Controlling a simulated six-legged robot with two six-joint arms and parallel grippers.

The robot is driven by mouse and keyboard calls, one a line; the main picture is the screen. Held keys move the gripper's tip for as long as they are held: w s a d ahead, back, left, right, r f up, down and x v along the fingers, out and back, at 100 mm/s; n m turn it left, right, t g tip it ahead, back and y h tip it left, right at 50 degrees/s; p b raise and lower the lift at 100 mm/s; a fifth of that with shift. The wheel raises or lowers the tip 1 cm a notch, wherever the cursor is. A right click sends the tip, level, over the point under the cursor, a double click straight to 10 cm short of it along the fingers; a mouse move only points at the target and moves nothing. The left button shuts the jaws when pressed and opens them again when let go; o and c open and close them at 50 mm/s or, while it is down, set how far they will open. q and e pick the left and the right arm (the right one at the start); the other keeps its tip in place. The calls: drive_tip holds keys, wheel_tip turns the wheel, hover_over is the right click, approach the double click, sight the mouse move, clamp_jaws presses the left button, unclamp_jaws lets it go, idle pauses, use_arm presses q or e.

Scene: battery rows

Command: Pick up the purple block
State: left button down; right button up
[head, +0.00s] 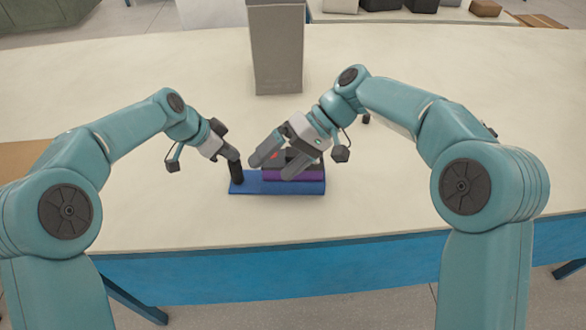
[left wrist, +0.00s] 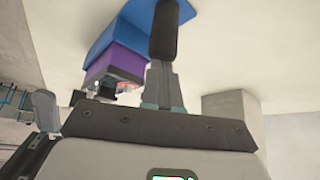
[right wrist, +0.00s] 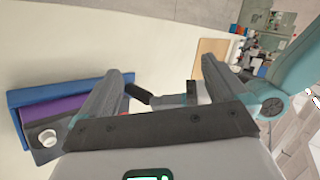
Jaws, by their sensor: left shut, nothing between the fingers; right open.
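The purple block (head: 311,175) lies on the flat blue base (head: 246,187), with dark pieces (head: 303,155) on or behind it. It also shows in the left wrist view (left wrist: 113,60) and the right wrist view (right wrist: 50,109). My right gripper (head: 274,167) is open over the base, and its fingers partly cover the block in the head view. My left gripper (head: 236,174) is shut and empty at the left end of the base.
A tall grey box (head: 276,48) stands behind the base on the pale table (head: 400,200). The table's blue front edge (head: 250,270) is near me. Dark boxes (head: 400,5) stand farther back.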

drive_tip(key=w+d+r+n+t+h, duration=0.2)
drive_tip(key=w+d+r+n, duration=0.1)
drive_tip(key=w+n, duration=0.25)
drive_tip(key=n+t+h, duration=0.1)
drive_tip(key=n+h, duration=0.2)
drive_tip(key=n, duration=0.4)
approach(295, 151)
drive_tip(key=s+a+f, duration=0.1)
drive_tip(key=x, duration=0.6)
drive_tip(key=shift+w+d+f, duration=0.15)
drive_tip(key=shift+w+f, duration=0.05)
drive_tip(key=shift+f, duration=0.05)
drive_tip(key=x, duration=0.5)
drive_tip(key=shift+w+f, duration=0.25)
drive_tip(key=shift+f, duration=0.1)
drive_tip(key=c, duration=1.8)
drive_tip(key=shift+r+t, duration=0.2)
drive_tip(key=shift+t, duration=0.1)
clamp_jaws()
